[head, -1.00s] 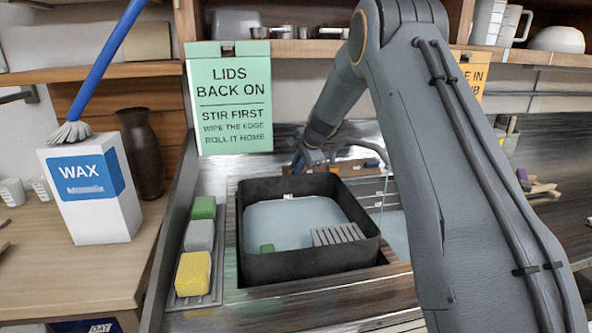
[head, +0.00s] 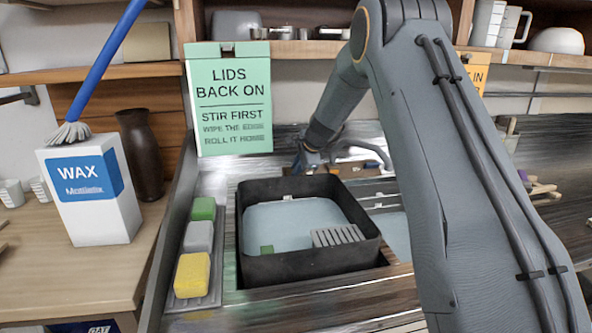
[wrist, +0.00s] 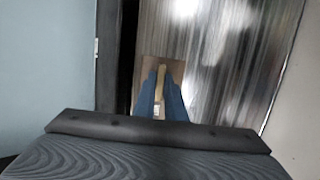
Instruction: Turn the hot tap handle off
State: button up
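A brass-coloured tap handle (wrist: 160,82) lies between the two blue fingers of my gripper (wrist: 161,85) in the wrist view, above a small brown plate (wrist: 148,68). The fingers flank the handle closely, but I cannot tell whether they press on it. No hot mark on it can be made out. In the head view my gripper (head: 308,160) is behind the black tub, just left of a curved grey tap spout (head: 368,146). The handle itself is hidden there by my gripper.
A black tub (head: 308,268) holding pale blue liquid sits in front of my gripper. A tray with green, grey and yellow sponges (head: 192,275) lies to its left. A green sign (head: 230,98) stands behind at left. A wax box (head: 90,190) is on the left table.

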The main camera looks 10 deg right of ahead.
jog(key=o, duration=0.4)
jog(key=shift+b+v, duration=0.7)
jog(key=shift+v, duration=3.2)
jog(key=shift+r, duration=0.1)
